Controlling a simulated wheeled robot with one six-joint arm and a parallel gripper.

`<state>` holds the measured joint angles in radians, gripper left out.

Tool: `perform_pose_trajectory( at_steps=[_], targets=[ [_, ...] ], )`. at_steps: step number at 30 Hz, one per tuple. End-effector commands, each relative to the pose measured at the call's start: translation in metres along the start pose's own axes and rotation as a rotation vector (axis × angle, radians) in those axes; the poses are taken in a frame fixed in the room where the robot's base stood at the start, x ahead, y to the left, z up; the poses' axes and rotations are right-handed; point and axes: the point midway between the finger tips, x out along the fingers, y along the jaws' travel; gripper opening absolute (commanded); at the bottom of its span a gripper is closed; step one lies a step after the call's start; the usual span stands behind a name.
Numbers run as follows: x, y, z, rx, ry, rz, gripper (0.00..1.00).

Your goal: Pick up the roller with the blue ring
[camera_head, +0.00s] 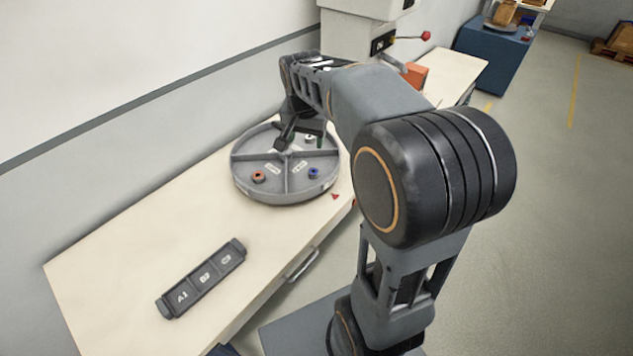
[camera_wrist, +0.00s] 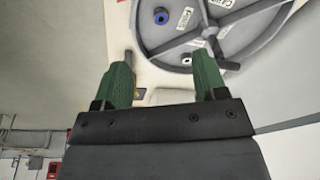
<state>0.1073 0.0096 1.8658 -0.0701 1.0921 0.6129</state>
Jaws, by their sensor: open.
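The roller with the blue ring (camera_head: 313,173) stands in the front right compartment of a round grey divided tray (camera_head: 243,188) on the bench. In the wrist view the roller (camera_wrist: 161,16) shows near the top edge, beyond my fingertips and apart from them. My gripper (camera_head: 302,135) is over the back part of the tray, behind the blue-ring roller. In the wrist view its two green fingers (camera_wrist: 166,68) are spread with nothing between them. A roller with an orange-brown ring (camera_head: 258,177) stands in the front left compartment. My gripper partly hides the back compartments.
A dark labelled rack (camera_head: 202,279) lies on the near part of the bench (camera_head: 120,255). A small red marker (camera_head: 334,196) is beside the tray. A machine with a red-knobbed lever (camera_head: 425,36) and an orange block (camera_head: 415,75) stand behind. The bench between rack and tray is clear.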

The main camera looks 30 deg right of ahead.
Motion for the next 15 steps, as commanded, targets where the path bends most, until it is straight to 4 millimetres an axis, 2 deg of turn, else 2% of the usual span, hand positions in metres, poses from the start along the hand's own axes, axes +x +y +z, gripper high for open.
perform_pose_trajectory(
  at_steps=[1, 6, 10, 15],
  targets=[
    [0.022, -0.002, -0.012, 0.051, -0.016, 0.019, 0.65],
    [0.055, -0.006, -0.040, 0.187, -0.044, 0.063, 0.65],
    [0.073, -0.006, -0.048, 0.236, -0.054, 0.081, 0.65],
    [0.104, -0.004, -0.049, 0.250, -0.058, 0.086, 0.65]
  ],
)
